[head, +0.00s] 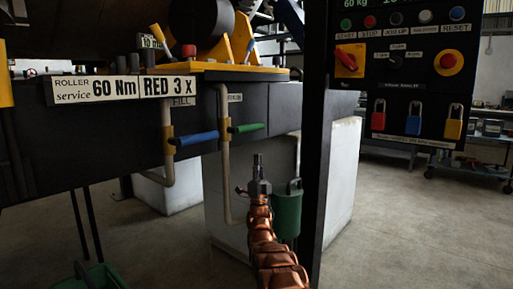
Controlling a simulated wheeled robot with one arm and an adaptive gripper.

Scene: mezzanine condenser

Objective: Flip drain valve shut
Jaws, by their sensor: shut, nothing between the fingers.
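Two lever valves sit on beige pipes at the front of the dark machine. One has a blue lever (197,138) and the other a green lever (246,128); both levers point right, roughly level. A label near the blue one reads FILL; the label near the green one is partly hidden behind its pipe. I cannot tell for sure which is the drain valve. My gripper (257,158) is shut and empty, pointing up at the end of my copper-coloured arm. In the picture it is below the green lever, touching neither lever.
A dark post (315,150) stands right of my gripper. A control panel (402,70) with buttons and several padlocks hangs at right. A green can (287,212) is behind my arm, before a pale block (340,165).

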